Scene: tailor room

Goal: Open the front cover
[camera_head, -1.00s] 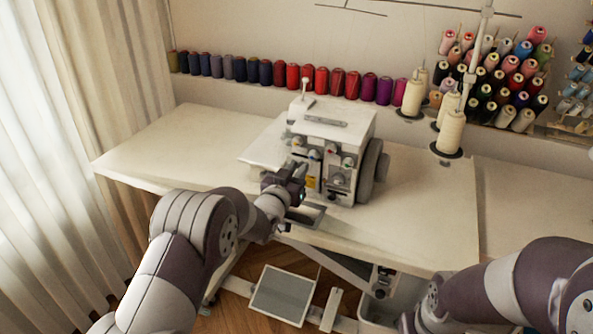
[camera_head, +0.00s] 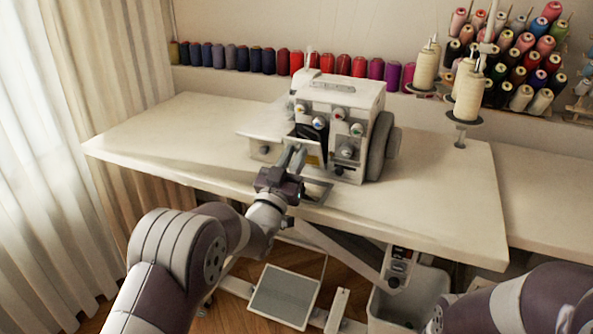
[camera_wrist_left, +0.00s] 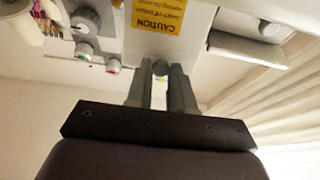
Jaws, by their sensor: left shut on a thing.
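The white sewing machine (camera_head: 342,97) stands on the table, its front facing me, with coloured dials and a dark opening. Its front cover (camera_wrist_left: 188,45) shows in the left wrist view as a pale panel near a yellow caution label (camera_wrist_left: 158,15). My left gripper (camera_head: 291,157) reaches the machine's lower front from the left. In the left wrist view, its fingers (camera_wrist_left: 160,82) are shut on a small round dark knob (camera_wrist_left: 160,67). The fingers hide part of the cover. The right arm comes in at lower right; its gripper is out of view.
The white table (camera_head: 430,185) has free room left and right of the machine. Cream thread cones (camera_head: 468,95) stand on holders at the right. A row of coloured spools (camera_head: 240,62) lines the back. A foot pedal plate (camera_head: 284,295) is below.

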